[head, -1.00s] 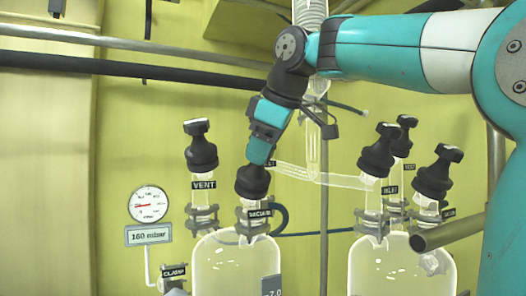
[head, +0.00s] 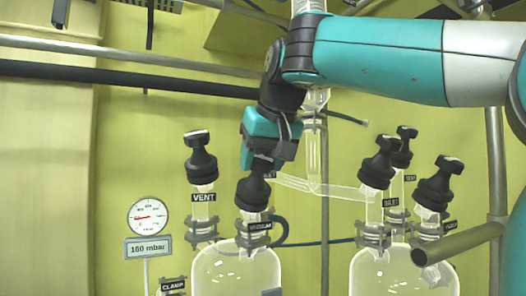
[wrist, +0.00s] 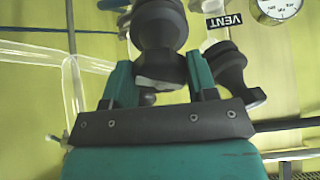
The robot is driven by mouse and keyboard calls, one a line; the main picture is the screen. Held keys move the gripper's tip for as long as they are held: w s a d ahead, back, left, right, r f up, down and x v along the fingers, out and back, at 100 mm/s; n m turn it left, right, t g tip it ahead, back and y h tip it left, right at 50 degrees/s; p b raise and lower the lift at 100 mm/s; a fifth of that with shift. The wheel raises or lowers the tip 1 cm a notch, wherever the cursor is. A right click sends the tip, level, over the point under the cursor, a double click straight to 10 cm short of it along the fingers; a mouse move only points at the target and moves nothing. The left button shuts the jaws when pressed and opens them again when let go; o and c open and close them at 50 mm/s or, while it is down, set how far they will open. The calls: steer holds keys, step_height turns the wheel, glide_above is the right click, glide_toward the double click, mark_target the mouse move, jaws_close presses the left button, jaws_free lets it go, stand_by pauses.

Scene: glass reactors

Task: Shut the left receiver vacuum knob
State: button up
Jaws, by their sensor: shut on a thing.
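The left receiver (head: 232,268) is a clear glass vessel with two black knobs on top. My gripper (head: 258,162) comes down from above and is shut on the top handle of this knob. In the wrist view the knob (wrist: 160,25) lies between my two teal fingers (wrist: 160,85), with its pale handle end in the grip. The fingers partly hide the handle in the head view.
The vent knob (head: 200,155) stands close to the left of my gripper. A glass tube (head: 320,187) runs right to the other receiver (head: 395,270), which has several black knobs. A gauge (head: 148,217) and a 160 mbar display (head: 148,248) are at left.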

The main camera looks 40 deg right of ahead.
steer(key=m+p, duration=0.1)
steer(key=m, duration=0.2)
steer(key=shift+m, duration=0.4)
steer(key=m, duration=0.3)
steer(key=shift+a+m+h+p, duration=0.1)
steer(key=shift+m+h+p, duration=0.2)
steer(key=shift+m+h, duration=0.1)
steer(key=m+g, duration=0.1)
steer(key=m, duration=0.2)
steer(key=shift+m, duration=0.4)
steer(key=m, duration=0.3)
steer(key=shift+w+m, duration=0.1)
steer(key=shift+m, duration=0.2)
steer(key=m, duration=0.3)
steer(key=shift+m+g, duration=0.3)
steer(key=shift+g, duration=0.1)
steer(key=m, duration=0.3)
steer(key=shift+w+m, duration=0.1)
steer(key=shift+m, duration=0.3)
steer(key=m, duration=0.3)
steer(key=shift+g, duration=0.3)
steer(key=shift+m+y, duration=0.4)
steer(key=shift+m, duration=1.6)
